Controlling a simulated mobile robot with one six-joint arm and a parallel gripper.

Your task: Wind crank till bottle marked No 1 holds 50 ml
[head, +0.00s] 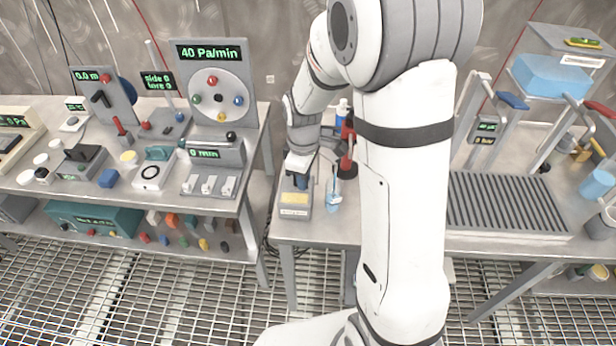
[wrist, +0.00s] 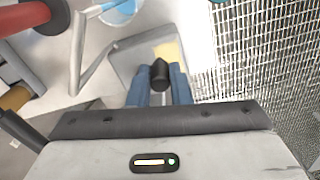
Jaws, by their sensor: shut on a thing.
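My gripper (head: 298,180) is at the grey pump-like box with a yellow label (head: 294,212). In the wrist view its two blue fingers (wrist: 160,85) are shut on a black knob (wrist: 160,73), which looks like the crank's handle; the crank arm is mostly hidden. A small clear bottle with blue liquid (head: 333,201) stands just right of the box. It also shows, cut off, at the top of the wrist view (wrist: 119,12). A thin pale tube (wrist: 98,9) reaches to its mouth. Its marking and liquid level are too small to read.
An instrument bench (head: 150,200) is to the left across a gap. A ribbed dark plate (head: 505,203) lies to the right. Grating floor is in front.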

